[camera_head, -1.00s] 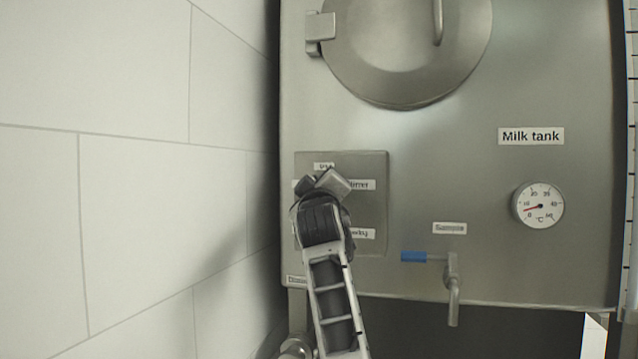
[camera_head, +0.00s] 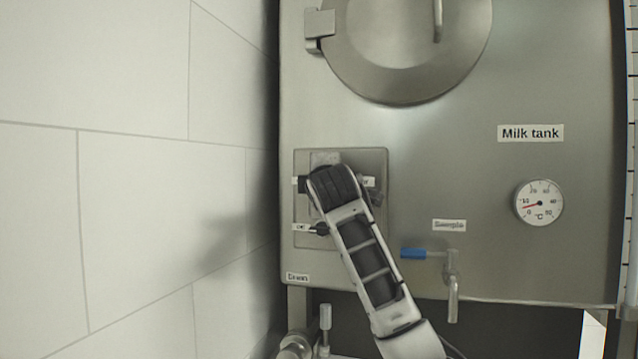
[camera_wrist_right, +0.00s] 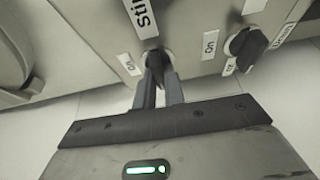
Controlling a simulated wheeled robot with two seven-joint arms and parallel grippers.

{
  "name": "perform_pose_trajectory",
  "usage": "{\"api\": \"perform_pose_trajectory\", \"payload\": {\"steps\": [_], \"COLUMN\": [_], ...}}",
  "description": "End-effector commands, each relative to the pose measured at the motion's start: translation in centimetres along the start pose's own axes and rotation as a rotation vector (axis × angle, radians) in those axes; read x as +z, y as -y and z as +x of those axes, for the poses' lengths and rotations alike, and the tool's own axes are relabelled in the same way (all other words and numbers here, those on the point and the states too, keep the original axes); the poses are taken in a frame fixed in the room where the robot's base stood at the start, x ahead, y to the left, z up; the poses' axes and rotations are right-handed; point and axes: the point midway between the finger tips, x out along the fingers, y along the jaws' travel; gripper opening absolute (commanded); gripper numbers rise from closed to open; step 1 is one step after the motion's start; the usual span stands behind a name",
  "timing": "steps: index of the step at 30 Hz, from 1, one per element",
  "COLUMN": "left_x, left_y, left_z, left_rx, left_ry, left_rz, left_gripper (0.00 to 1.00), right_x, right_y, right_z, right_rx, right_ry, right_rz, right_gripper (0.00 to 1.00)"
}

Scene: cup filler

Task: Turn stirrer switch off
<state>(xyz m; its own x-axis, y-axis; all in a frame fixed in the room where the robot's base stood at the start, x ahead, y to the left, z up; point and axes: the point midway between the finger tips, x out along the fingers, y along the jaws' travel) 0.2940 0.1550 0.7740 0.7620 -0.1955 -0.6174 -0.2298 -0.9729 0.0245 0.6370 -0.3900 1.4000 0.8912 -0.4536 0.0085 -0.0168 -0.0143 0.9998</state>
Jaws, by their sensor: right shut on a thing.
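The stirrer switch (camera_wrist_right: 155,62) is a small dark knob beside a label starting "Stir" (camera_wrist_right: 141,14) in the right wrist view. My right gripper (camera_wrist_right: 160,88) is shut on this knob, with a finger on either side of it. In the head view my right gripper and wrist (camera_head: 338,187) cover the middle of the switch panel (camera_head: 343,242), hiding the stirrer knob and most of its label. The knob's exact setting is hard to read. My left gripper is not in view.
A second dark knob (camera_wrist_right: 248,45) sits beside the held one; it also shows low on the panel in the head view (camera_head: 319,229). Right of the panel are a blue-handled sample tap (camera_head: 414,254) and a thermometer (camera_head: 539,203). A tiled wall (camera_head: 150,200) stands close on the left.

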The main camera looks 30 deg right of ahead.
Motion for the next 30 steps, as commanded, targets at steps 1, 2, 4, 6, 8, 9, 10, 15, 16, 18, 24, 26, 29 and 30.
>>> {"api": "perform_pose_trajectory", "payload": {"steps": [1,2,4,6,8,9,10,15,16,18,24,26,29,30], "left_x": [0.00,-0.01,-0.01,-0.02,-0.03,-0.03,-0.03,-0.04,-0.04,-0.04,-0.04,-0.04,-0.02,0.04], "left_y": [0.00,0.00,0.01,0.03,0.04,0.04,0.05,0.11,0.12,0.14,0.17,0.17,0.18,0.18], "left_z": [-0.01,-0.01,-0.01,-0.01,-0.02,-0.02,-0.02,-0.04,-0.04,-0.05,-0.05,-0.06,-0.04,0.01], "left_rx": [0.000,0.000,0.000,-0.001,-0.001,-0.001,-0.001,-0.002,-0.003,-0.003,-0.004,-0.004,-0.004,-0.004], "left_ry": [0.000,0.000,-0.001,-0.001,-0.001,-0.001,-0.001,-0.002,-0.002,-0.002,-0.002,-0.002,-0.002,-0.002], "left_rz": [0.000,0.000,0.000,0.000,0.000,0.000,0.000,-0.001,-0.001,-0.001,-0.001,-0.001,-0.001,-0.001], "left_gripper": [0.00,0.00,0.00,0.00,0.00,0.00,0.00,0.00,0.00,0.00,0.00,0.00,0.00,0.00], "right_x": [0.02,0.03,0.04,0.04,0.03,0.03,0.03,0.02,0.02,0.02,0.01,0.01,0.01,0.00], "right_y": [0.08,0.08,0.09,0.09,0.10,0.10,0.10,0.11,0.11,0.11,0.07,0.05,0.04,0.05], "right_z": [0.02,0.02,0.03,0.03,0.03,0.03,0.03,0.03,0.03,0.03,0.02,0.02,-0.03,-0.15], "right_rx": [-0.007,-0.010,-0.013,-0.016,-0.017,-0.017,-0.018,-0.018,-0.018,-0.017,-0.016,-0.016,-0.015,-0.014], "right_ry": [0.001,0.002,0.002,0.002,0.002,0.002,0.002,0.002,0.002,0.002,0.001,0.001,0.001,0.001], "right_rz": [-0.012,-0.017,-0.027,-0.033,-0.036,-0.038,-0.038,-0.038,-0.038,-0.038,-0.036,-0.036,-0.035,-0.035], "right_gripper": [0.00,0.00,0.00,0.00,0.00,0.00,0.00,0.00,0.00,0.00,0.33,0.33,0.33,0.33]}}
